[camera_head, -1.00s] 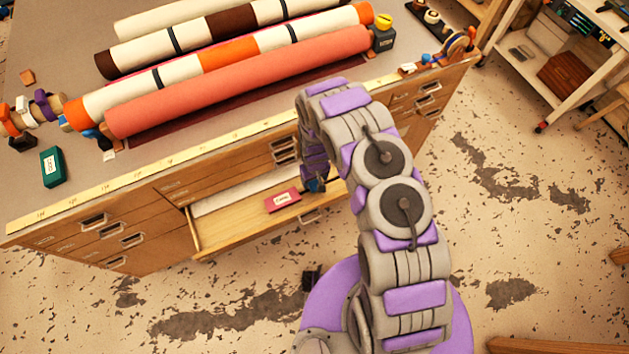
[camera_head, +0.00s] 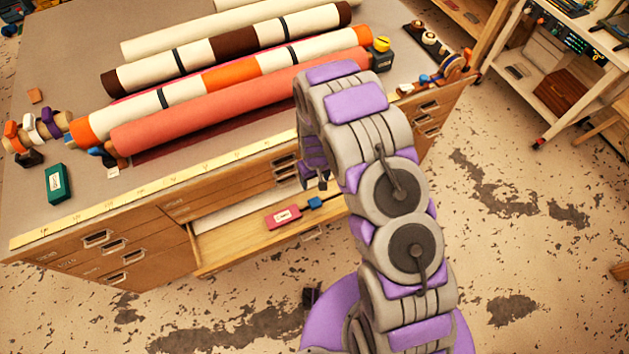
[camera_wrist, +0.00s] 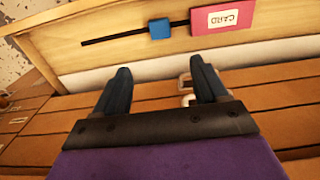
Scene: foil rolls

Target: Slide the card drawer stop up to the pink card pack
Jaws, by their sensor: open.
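The pink card pack (camera_head: 283,216) lies flat in the open drawer (camera_head: 240,243); it also shows in the wrist view (camera_wrist: 226,19) with a white label. The blue drawer stop (camera_head: 315,203) sits to the right of the pack in the head view, with a small gap between them. In the wrist view the stop (camera_wrist: 159,28) is on a dark slot, just left of the pack. My gripper (camera_wrist: 158,78) is open and empty, its two dark fingers apart and short of the stop in the picture. In the head view my arm hides most of the gripper.
The wooden cabinet (camera_head: 150,249) has several closed drawers beside the open one. Fabric-like rolls (camera_head: 245,105) lie across its top, with a green box (camera_head: 58,183) near the left front. A shelf cart (camera_head: 570,75) stands at right. The floor in front is clear.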

